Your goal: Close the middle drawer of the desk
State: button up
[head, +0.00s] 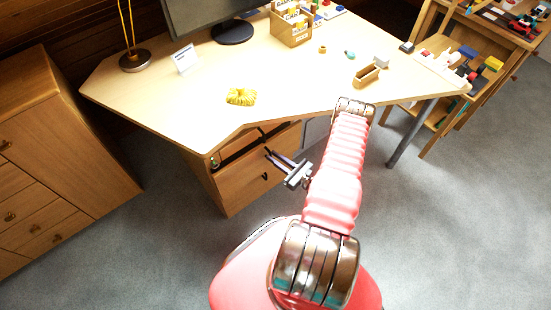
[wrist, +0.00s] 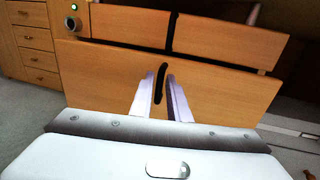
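The desk (head: 210,100) has a wooden drawer unit under its left part. One drawer front (head: 245,182) stands out from the unit, with a dark gap above it; I take it as the middle drawer. In the wrist view this wide front (wrist: 95,75) fills the middle, with a dark curved handle (wrist: 160,83). My gripper (head: 269,153) is in front of it. In the wrist view my gripper's two fingers (wrist: 157,80) are apart, with the handle between them in the picture. I cannot tell whether they touch it.
Upper fronts (wrist: 130,25) show above the drawer in the wrist view. A wooden cabinet (head: 50,170) stands at the left and a shelf rack (head: 470,70) at the right. A yellow bundle (head: 241,97) lies on the desk. Grey floor is free before the drawers.

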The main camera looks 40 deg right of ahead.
grip_shut()
dwell(0.3)
